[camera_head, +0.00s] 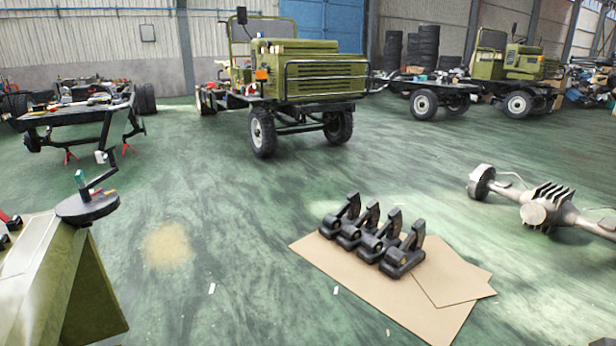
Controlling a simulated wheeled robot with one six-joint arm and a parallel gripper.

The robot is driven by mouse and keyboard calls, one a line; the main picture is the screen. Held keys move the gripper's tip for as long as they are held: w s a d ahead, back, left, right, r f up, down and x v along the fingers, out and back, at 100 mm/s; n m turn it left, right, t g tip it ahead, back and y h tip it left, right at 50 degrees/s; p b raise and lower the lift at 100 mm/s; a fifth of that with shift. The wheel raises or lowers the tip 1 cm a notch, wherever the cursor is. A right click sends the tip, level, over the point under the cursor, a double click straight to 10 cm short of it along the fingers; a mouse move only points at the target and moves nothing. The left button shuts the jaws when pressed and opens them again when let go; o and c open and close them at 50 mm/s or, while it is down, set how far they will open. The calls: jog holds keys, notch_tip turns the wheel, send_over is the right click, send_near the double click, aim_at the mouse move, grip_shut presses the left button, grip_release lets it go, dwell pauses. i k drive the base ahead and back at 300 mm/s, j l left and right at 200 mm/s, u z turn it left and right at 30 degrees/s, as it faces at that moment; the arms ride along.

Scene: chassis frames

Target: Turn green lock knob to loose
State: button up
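The disc sits at the top edge of an olive green sloped body (88,300) in the lower left. The knob is too small to tell whether it is tight or loose. My gripper is not in this view.
Several black brackets (402,257) stand on cardboard (330,262) at the lower right. A metal axle (545,207) lies at the right. An olive truck chassis (325,78) and a long work frame (75,116) stand farther back. The middle green floor is mostly clear.

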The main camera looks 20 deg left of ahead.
aim_at(79, 176)
jog(key=i+j+u, duration=0.15)
jog(key=i+u, duration=0.4)
jog(key=u, duration=0.25)
jog(key=i+u, duration=0.4)
jog(key=i+l+u, duration=0.1)
jog(key=u, duration=0.3)
jog(key=i+l, duration=0.05)
jog(key=i, duration=0.05)
